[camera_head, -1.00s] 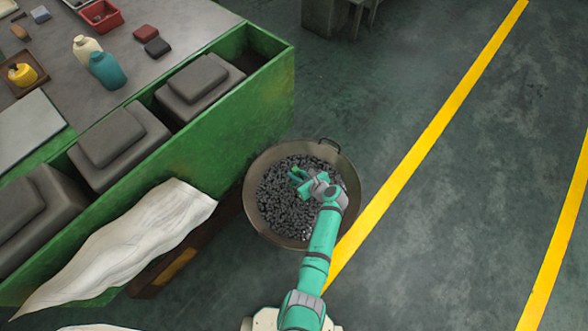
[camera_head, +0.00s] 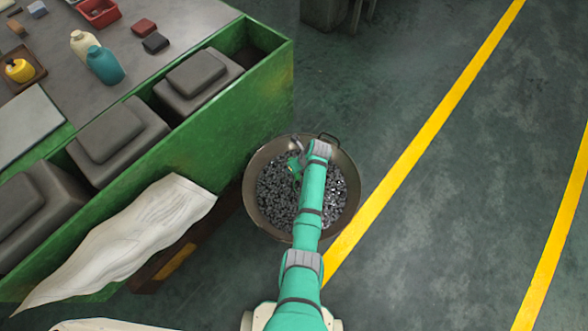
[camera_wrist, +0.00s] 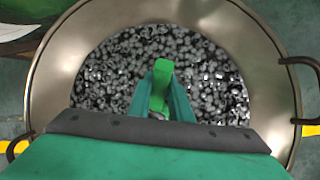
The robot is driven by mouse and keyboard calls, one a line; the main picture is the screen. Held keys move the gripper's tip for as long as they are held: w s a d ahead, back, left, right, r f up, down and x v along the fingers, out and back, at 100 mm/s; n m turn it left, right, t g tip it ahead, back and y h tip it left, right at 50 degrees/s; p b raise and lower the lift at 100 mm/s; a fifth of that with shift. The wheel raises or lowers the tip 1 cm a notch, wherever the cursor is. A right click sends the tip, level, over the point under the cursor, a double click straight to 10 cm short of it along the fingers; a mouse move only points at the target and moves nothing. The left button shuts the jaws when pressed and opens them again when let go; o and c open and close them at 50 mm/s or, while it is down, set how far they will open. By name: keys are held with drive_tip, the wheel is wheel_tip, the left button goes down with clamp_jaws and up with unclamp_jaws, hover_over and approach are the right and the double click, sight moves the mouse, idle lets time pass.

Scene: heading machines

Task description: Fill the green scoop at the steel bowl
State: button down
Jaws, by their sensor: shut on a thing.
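The steel bowl (camera_head: 253,216) stands on the floor and holds many small dark metal pieces; in the wrist view its wide rim (camera_wrist: 270,60) surrounds them. My gripper (camera_head: 295,170) is over the bowl, partly hidden by my arm in the head view. In the wrist view my gripper (camera_wrist: 163,100) points down at the pieces, shut on the green scoop (camera_wrist: 162,76). Only a bright green part of the scoop shows between the fingers. Its cup is hidden, so I cannot tell whether it holds pieces or touches them.
A green bench (camera_head: 262,95) with grey boxes in its trough stands left of the bowl. A pale sheet (camera_head: 125,235) hangs over its side. The bowl has loop handles (camera_wrist: 300,75). Open floor with yellow lines (camera_head: 430,130) lies to the right.

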drive_tip(key=shift+g+h, duration=0.5)
drive_tip(key=shift+g, duration=0.4)
drive_tip(key=shift+w+a+r, duration=0.15)
drive_tip(key=shift+w+r, duration=0.1)
drive_tip(key=shift+r, duration=1.75)
drive_tip(key=shift+w+a+r, duration=0.2)
drive_tip(key=shift+w+r, duration=0.1)
drive_tip(key=shift+r, duration=1.7)
drive_tip(key=shift+w+a+r, duration=0.15)
drive_tip(key=shift+w+r, duration=0.1)
drive_tip(key=shift+r, duration=1.75)
